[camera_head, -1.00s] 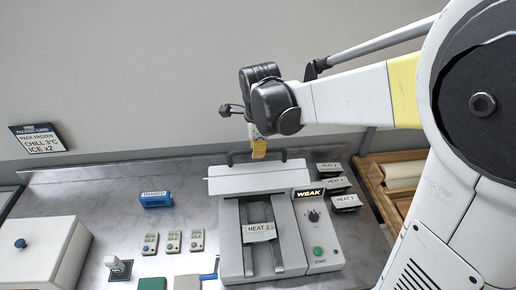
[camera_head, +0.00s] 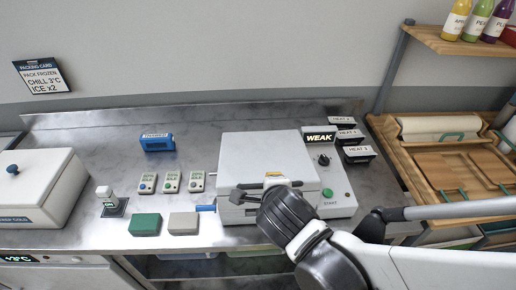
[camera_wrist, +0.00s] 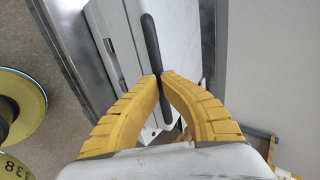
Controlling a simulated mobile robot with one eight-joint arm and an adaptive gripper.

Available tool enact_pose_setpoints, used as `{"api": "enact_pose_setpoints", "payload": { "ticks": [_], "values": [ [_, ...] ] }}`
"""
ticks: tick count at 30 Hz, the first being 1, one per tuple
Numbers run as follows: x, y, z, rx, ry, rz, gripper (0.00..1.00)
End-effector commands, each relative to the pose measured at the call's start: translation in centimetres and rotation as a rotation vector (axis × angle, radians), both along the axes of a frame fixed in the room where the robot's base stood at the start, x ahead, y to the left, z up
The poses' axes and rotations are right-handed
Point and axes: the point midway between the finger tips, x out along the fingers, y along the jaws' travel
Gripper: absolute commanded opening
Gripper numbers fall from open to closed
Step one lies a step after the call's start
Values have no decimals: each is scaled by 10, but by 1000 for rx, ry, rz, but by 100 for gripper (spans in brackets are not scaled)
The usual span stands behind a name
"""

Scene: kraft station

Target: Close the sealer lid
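The sealer (camera_head: 345,200) stands on the steel counter. Its white lid (camera_head: 262,148) lies down flat over the sealing bed in the head view, and no gap shows from here. The dark lid handle (camera_head: 247,187) runs along the lid's front edge. My gripper (camera_head: 272,176) is at the middle of this handle, reaching from the front. In the wrist view the yellow fingers (camera_wrist: 160,75) come together at the black handle (camera_wrist: 150,35), which runs between their tips. The lid (camera_wrist: 185,30) fills the area behind the handle. The HEAT 2 packet is hidden.
Timers (camera_head: 172,181), a green block (camera_head: 146,224) and a grey block (camera_head: 183,223) sit left of the sealer. A white chest (camera_head: 40,185) is at far left. HEAT packs (camera_head: 357,153) lie to the right, near wooden shelves (camera_head: 460,150).

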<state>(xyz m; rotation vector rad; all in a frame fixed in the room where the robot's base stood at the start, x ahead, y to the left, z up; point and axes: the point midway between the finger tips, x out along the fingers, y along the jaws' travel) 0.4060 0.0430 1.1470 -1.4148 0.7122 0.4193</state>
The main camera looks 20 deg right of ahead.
Motion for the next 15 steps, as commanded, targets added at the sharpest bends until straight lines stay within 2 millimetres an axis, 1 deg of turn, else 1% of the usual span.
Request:
{"api": "enact_pose_setpoints", "payload": {
  "ticks": [1,2,3,5,6,15],
  "values": [
    [-2,2,-22,-1,-2,3,0],
    [-4,2,-29,0,-1,3,0],
    [-3,1,-18,0,-2,1,10],
    [-3,1,-14,0,-1,0,28],
    [-3,1,-14,0,-1,0,36],
    [-3,1,-13,0,0,0,36]
  ]
}}
